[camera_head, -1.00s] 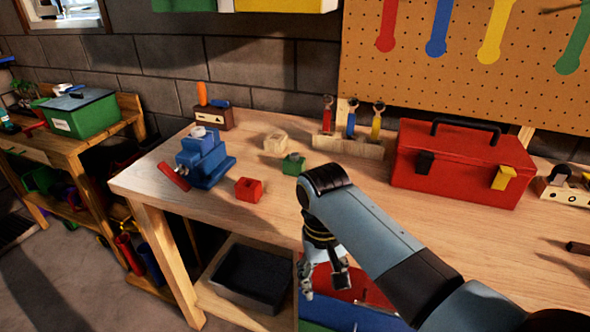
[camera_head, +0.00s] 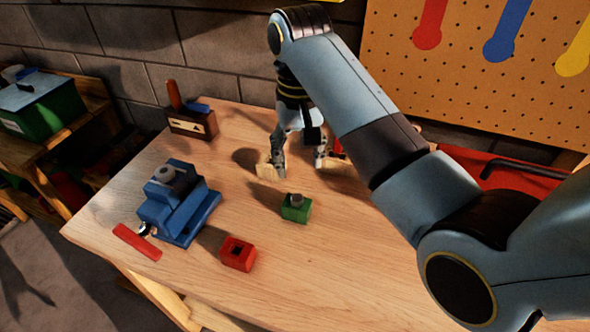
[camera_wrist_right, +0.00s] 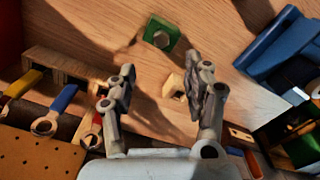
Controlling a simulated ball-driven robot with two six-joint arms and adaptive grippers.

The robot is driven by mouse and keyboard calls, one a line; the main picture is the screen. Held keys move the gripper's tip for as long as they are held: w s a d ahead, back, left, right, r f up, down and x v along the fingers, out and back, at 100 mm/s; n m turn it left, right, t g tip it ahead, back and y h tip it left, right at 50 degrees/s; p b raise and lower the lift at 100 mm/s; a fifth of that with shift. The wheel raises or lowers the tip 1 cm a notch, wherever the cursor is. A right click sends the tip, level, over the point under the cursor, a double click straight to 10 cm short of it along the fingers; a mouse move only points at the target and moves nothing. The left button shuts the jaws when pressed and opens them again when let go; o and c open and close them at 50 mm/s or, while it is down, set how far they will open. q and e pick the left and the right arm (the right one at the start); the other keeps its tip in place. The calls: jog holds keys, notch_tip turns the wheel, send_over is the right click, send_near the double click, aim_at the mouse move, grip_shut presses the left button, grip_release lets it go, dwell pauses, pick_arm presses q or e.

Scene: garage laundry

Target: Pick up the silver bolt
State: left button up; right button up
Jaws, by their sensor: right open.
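A small grey metal piece (camera_head: 296,199), which looks like the silver bolt, sits in the top of the green block (camera_head: 297,211) on the bench. The green block also shows at the top of the right wrist view (camera_wrist_right: 161,34). Another grey round piece (camera_head: 166,174) sits on the blue vise (camera_head: 178,205); I cannot tell if it is a bolt. My right gripper (camera_head: 297,166) is open and empty, fingers pointing down, behind the green block and apart from it. A pale wooden block (camera_head: 266,171) is near its left finger. My left gripper is not in view.
A red block (camera_head: 238,253) with a square hole stands between vise and front edge. A wooden box (camera_head: 192,122) stands at the back left. The red toolbox (camera_head: 480,175) is partly hidden by my right arm. The bench's front right is clear.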

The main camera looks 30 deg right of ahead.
aim_at(297, 197)
jog(key=shift+w+f, duration=0.25)
jog(key=shift+f, duration=0.25)
notch_tip(297, 197, down, 3)
jog(key=shift+s+f, duration=0.15)
jog(key=shift+f+p, duration=0.3)
jog(key=shift+f, duration=0.05)
notch_tip(297, 197, down, 4)
jog(key=shift+a+f+p, duration=0.1)
jog(key=shift+f+p, duration=0.1)
jog(key=shift+p, duration=0.4)
jog(key=shift+f, duration=0.25)
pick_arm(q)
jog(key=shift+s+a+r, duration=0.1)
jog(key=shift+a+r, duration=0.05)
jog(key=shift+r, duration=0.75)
pick_arm(e)
jog(key=c, duration=0.4)
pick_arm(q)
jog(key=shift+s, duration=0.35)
pick_arm(e)
grip_shut()
